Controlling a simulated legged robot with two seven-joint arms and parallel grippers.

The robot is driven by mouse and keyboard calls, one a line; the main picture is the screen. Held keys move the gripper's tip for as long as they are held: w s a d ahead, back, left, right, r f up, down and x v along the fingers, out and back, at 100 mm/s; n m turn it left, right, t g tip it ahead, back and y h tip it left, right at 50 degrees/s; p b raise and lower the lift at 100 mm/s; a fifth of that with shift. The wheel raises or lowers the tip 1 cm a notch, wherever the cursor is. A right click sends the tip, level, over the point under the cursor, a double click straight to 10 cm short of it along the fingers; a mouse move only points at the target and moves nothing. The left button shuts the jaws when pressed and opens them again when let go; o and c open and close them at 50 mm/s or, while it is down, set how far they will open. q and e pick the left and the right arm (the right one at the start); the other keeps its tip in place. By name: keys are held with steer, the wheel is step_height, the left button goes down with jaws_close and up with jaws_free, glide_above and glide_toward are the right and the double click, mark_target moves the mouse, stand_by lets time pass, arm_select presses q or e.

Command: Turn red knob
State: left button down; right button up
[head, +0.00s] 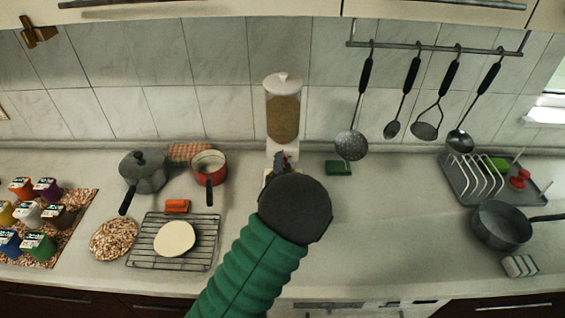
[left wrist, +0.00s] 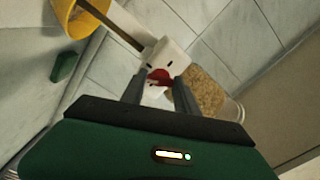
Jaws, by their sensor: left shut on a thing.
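The dispenser (head: 283,112) is a clear upright cylinder with grain-like filling and a white lid, standing against the tiled wall. Its white lower body (left wrist: 168,57) shows in the left wrist view, with the red knob (left wrist: 160,76) on its front. My left gripper (head: 281,163) reaches the front of the dispenser. In the left wrist view its two grey fingers (left wrist: 158,90) are shut on the red knob, one on each side. In the head view my wrist and the fingers hide most of the knob. My right gripper is not in view.
A yellow container (left wrist: 78,18) is beside the dispenser's base. A red pot (head: 208,167) and grey pot (head: 145,172) stand left. A green sponge (head: 338,168) lies right of the dispenser; utensils hang above. The right-middle counter (head: 390,220) is clear.

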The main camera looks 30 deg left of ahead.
arm_select(q)
steer(key=m, duration=0.1)
steer(key=m+p, duration=0.1)
steer(key=m, duration=0.2)
steer(key=shift+d+f+m+p, duration=0.25)
steer(key=shift+f+m+p, duration=0.1)
steer(key=shift+f+m, duration=0.05)
steer(key=shift+f, duration=0.1)
steer(key=c, duration=1.3)
jaws_free()
steer(key=o, duration=0.4)
steer(key=shift+d, duration=0.1)
steer(key=shift+d+r, duration=0.1)
steer(key=shift+r, duration=0.2)
